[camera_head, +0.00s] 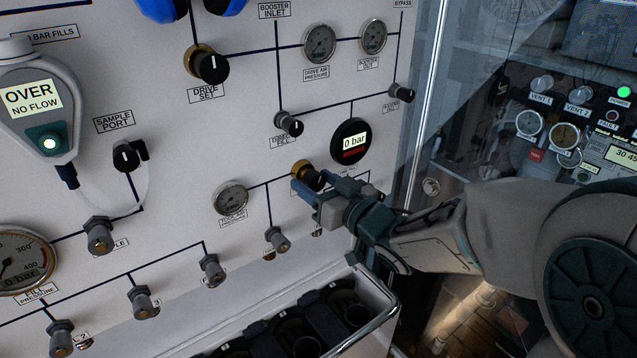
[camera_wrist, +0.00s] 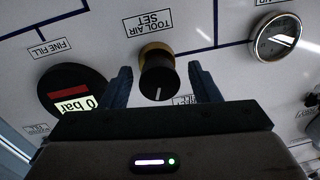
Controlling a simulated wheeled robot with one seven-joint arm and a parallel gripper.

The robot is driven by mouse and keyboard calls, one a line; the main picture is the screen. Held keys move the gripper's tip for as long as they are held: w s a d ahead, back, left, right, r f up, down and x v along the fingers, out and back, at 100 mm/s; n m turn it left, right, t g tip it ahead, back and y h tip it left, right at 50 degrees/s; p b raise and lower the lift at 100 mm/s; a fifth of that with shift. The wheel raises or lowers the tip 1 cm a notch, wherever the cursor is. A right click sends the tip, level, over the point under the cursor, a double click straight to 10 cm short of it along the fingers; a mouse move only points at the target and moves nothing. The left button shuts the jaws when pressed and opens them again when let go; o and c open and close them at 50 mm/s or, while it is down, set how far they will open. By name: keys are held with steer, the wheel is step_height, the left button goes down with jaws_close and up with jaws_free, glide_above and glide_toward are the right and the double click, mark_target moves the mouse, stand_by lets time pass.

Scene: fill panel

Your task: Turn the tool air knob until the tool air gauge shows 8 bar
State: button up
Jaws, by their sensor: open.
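The tool air knob is black with a brass collar and a white pointer line. It shows in the wrist view (camera_wrist: 157,78), under the label TOOL AIR SET (camera_wrist: 151,24), and in the head view (camera_head: 310,174). My gripper (camera_wrist: 163,84) is open, with one blue finger on each side of the knob; I cannot tell whether they touch it. In the head view my gripper (camera_head: 312,188) is at the panel over the knob. The tool air gauge (camera_head: 231,198) is a round dial left of the knob; it also shows in the wrist view (camera_wrist: 277,37). Its reading is too small to tell.
A black round display (camera_head: 350,141) reading 0 bar sits just above right of the knob. Other black knobs (camera_head: 290,124) and small valves (camera_head: 277,240) surround it. A bin with a metal rail (camera_head: 372,330) stands below. A glass panel edge (camera_head: 425,95) is at right.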

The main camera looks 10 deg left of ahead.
steer(key=c, duration=1)
steer(key=shift+f+m, duration=0.1)
steer(key=shift+m, duration=0.2)
steer(key=m+b, duration=0.1)
steer(key=m, duration=0.1)
steer(key=shift+m+b, duration=0.3)
steer(key=m, duration=0.4)
steer(key=shift+m, duration=0.4)
steer(key=m+t, duration=0.1)
steer(key=m, duration=0.3)
steer(key=shift+m, duration=0.4)
steer(key=shift+m+p, duration=0.55)
steer(key=shift+m, duration=1.35)
